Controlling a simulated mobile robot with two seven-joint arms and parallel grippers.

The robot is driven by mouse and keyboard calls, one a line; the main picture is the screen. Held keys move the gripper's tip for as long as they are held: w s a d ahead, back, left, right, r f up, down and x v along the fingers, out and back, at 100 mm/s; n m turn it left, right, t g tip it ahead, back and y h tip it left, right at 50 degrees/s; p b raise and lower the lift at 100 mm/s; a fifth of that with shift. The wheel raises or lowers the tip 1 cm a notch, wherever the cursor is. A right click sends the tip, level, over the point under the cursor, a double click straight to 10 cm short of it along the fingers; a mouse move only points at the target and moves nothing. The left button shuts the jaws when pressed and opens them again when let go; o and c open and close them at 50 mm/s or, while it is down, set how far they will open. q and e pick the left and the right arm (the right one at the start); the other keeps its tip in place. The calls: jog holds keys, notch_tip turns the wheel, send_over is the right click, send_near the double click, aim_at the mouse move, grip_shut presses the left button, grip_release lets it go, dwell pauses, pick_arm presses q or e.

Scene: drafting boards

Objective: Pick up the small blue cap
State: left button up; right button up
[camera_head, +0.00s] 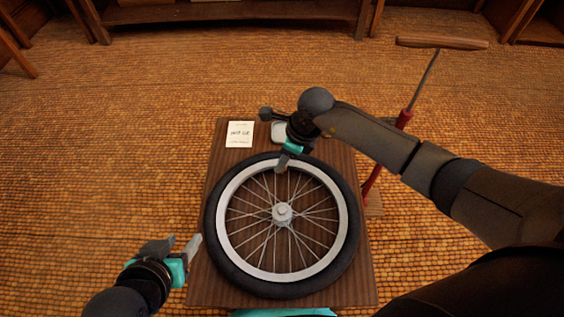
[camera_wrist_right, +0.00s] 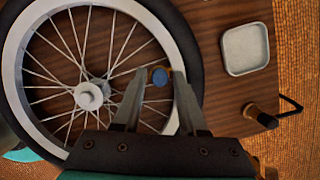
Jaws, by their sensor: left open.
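The small blue cap (camera_wrist_right: 160,78) shows in the right wrist view at the wheel's pale rim, with a small brownish part beside it. It lies between the fingertips of my right gripper (camera_wrist_right: 161,74), with a narrow gap seeming to show on each side. In the head view my right gripper (camera_head: 282,166) is low over the far part of the wheel's rim and hides the cap. The spoked wheel (camera_head: 232,262) with its black tyre lies flat on the wooden board (camera_head: 206,290). My left gripper (camera_head: 178,244) is open and empty at the wheel's left.
A white note card (camera_head: 239,134) lies on the board's far left corner. A shallow pale tray (camera_wrist_right: 247,49) lies beside the tyre, and a dark-handled tool (camera_wrist_right: 261,117) is near it. A red pump (camera_head: 403,119) with a wooden handle stands at the board's right. Woven floor surrounds the board.

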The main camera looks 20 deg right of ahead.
grip_shut()
jog(key=shift+r, duration=0.1)
dwell(0.4)
